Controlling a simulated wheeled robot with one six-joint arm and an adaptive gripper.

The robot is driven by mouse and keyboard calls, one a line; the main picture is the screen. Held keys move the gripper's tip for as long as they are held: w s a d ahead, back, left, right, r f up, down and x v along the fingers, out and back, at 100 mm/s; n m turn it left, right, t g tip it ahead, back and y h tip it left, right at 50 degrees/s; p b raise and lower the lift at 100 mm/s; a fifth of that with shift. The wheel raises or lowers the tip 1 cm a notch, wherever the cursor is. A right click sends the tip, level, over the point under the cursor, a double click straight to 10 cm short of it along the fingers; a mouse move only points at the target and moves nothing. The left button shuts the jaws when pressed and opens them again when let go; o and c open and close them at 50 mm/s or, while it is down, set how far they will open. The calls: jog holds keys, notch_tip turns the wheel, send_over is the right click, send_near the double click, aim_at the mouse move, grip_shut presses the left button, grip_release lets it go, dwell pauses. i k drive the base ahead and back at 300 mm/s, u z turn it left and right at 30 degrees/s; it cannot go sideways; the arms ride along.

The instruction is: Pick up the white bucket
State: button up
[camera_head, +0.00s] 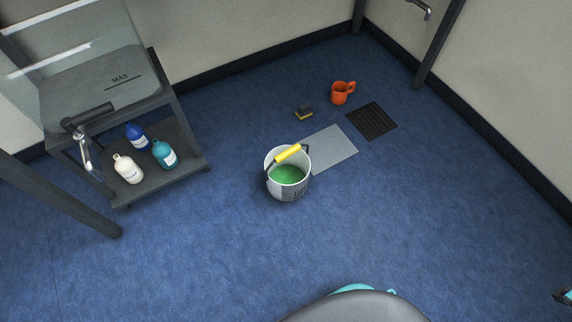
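The white bucket (289,192) stands upright on the blue floor near the middle of the view. It holds green liquid (286,175), and its handle with a yellow grip (287,153) lies across the far side of the rim. A dark piece with a bit of teal (565,297) is cut off at the right edge. It may be part of my gripper, far from the bucket, but its fingers cannot be made out. Nothing touches the bucket from above.
A grey flat panel (330,148) lies just behind the bucket. Beyond are a sponge (304,112), an orange mug (341,93) and a dark floor grate (371,121). A cart (190,160) with several bottles stands left. Floor in front of the bucket is clear.

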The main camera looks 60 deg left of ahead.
aim_at(287, 167)
jog(key=u, duration=0.9)
jog(key=i, duration=0.9)
jog(key=u, duration=1)
